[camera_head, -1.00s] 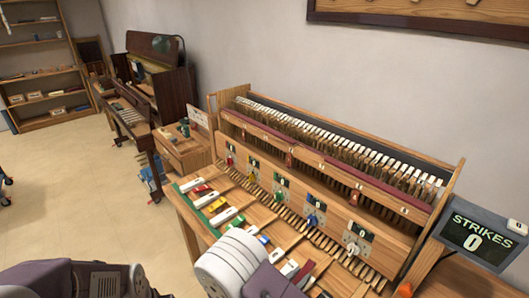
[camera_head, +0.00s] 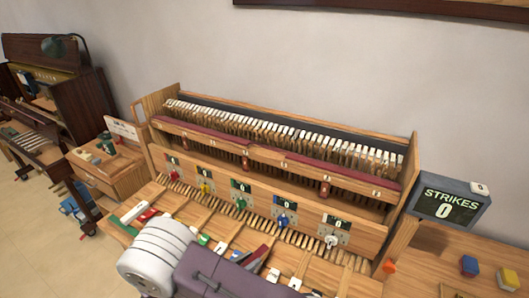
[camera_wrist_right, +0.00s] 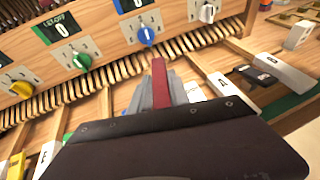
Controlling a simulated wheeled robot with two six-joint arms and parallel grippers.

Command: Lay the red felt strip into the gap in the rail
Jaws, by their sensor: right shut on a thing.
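The red felt strip (camera_wrist_right: 160,82) stands up between the fingers of my right gripper (camera_wrist_right: 165,98) in the right wrist view. In the head view, the strip (camera_head: 256,256) shows as a small red piece by the gripper (camera_head: 252,263), above the keys. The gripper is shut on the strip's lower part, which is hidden. The rail (camera_head: 325,168) runs along the piano action, topped with dark red felt. A small break in the felt seems to show left of its middle (camera_head: 246,148). The strip is apart from the rail, lower and nearer. My left gripper is out of view.
A panel below the rail carries coloured knobs (camera_head: 240,204) and small displays. Lettered keys (camera_wrist_right: 222,84) and wooden key levers lie around my right gripper. A STRIKES display (camera_head: 450,205) reading 0 stands at right. Coloured blocks (camera_head: 469,265) lie on the right bench.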

